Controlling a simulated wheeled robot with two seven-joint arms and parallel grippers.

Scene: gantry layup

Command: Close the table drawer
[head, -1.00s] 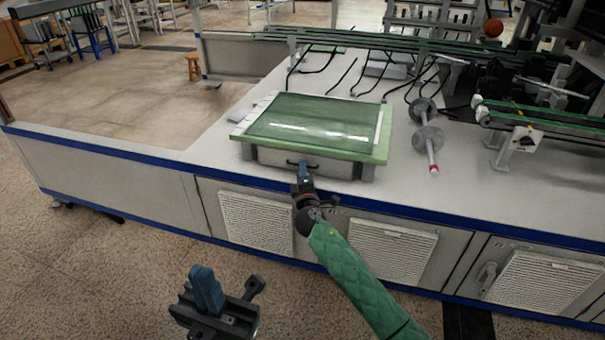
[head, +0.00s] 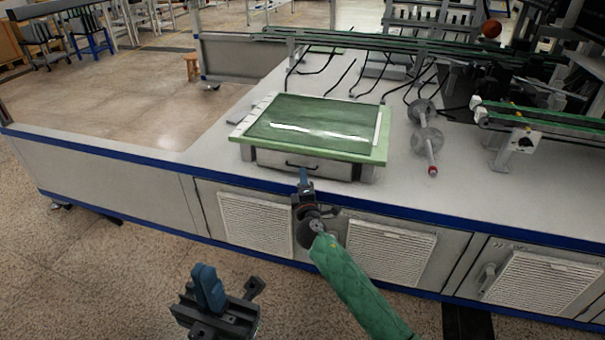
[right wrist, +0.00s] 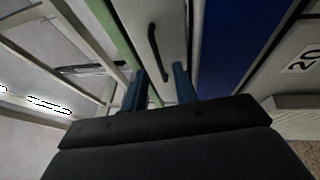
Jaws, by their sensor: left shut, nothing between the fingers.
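The small table (head: 385,150) has a green top and stands on the white bench. Its grey drawer (head: 335,170) sits under the top with its front near the table's front edge; I see no clear gap around it. The drawer's dark bar handle (head: 302,165) also shows in the right wrist view (right wrist: 154,48). My right gripper (head: 305,174) is just in front of the handle, empty. In the right wrist view its blue fingers (right wrist: 160,84) are apart, with the handle's near end between or just beyond them. My left gripper (head: 207,285) is shut and empty, low in front of the bench.
The bench's blue front edge (head: 420,216) runs below the drawer, with vented cabinet doors (head: 390,250) under it. A grey roller-like part (head: 427,140) lies right of the table. Green conveyor rails (head: 400,45) stand behind. Floor is free at the left front.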

